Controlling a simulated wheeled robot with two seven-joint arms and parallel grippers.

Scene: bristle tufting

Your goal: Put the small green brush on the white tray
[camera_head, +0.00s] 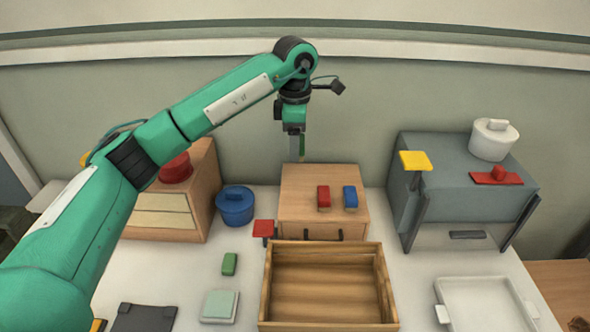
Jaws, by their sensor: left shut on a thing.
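My left gripper (295,157) points down above the back of the wooden cabinet and is shut on a small green brush (302,145). Only a narrow green strip of the brush shows beside the grey finger. The white tray (487,283) lies on the table at the front right, well away from the gripper, and looks empty. A green block (229,264) lies on the table left of the wooden crate. My right gripper is out of view.
A red brush (323,197) and a blue brush (350,197) lie on the wooden cabinet (295,182). An open wooden crate (390,293) stands in front. A grey box (435,165) with a white pot (493,140) stands right. A blue pot (235,208) stands left.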

